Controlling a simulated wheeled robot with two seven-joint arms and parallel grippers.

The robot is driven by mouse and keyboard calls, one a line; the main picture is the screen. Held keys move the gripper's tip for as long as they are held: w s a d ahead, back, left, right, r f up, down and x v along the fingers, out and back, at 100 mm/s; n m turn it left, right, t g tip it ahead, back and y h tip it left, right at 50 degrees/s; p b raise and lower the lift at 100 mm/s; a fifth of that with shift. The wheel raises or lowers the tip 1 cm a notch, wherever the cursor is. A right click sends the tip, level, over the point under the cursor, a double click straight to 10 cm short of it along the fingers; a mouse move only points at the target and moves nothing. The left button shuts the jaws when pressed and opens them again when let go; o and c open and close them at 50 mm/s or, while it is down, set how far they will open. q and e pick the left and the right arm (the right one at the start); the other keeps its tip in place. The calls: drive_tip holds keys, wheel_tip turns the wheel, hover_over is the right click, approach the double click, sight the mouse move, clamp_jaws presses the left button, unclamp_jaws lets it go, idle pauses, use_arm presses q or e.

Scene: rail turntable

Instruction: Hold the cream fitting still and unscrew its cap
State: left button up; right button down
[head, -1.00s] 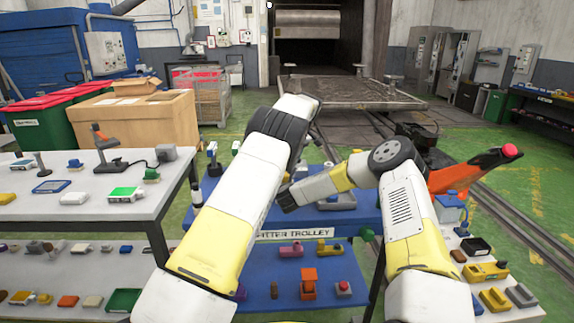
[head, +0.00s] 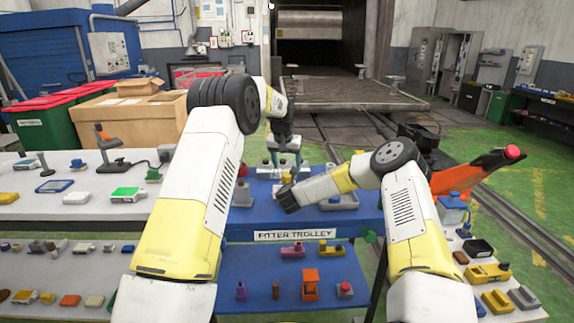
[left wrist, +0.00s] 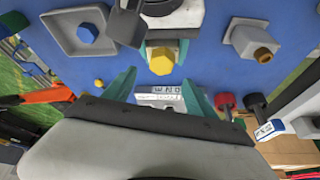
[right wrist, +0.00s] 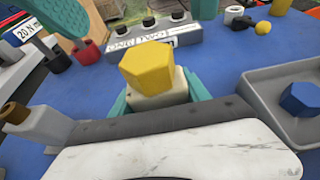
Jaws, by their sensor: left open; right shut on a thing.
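The cream fitting (right wrist: 152,94) stands with its yellow hexagonal cap (right wrist: 152,64) on top, in the right wrist view. My right gripper (right wrist: 160,98) is shut on the fitting's body, below the cap. The cap also shows in the left wrist view (left wrist: 162,62). My left gripper (left wrist: 158,90) is open and empty, with its teal fingers apart. It hangs over the blue trolley near a grey block with a lettered label (left wrist: 160,97), apart from the cap.
A grey tray with a blue hexagonal piece (right wrist: 303,98) stands beside the fitting. A grey fitting with a brown top (left wrist: 262,52) stands on the other side. The blue trolley top (head: 350,222) has bare patches.

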sight(288, 175)
use_arm(q)
drive_tip(key=shift+f, duration=0.1)
drive_tip(key=shift+f, duration=1.95)
drive_tip(key=c, duration=1.4)
drive_tip(key=n, duration=0.1)
drive_tip(key=n+y, duration=0.1)
drive_tip(key=shift+d+n, duration=0.3)
clamp_jaws()
drive_tip(key=n+y, duration=0.1)
drive_tip(key=n, duration=0.2)
drive_tip(key=shift+a+n, duration=0.1)
drive_tip(key=shift+n, duration=0.2)
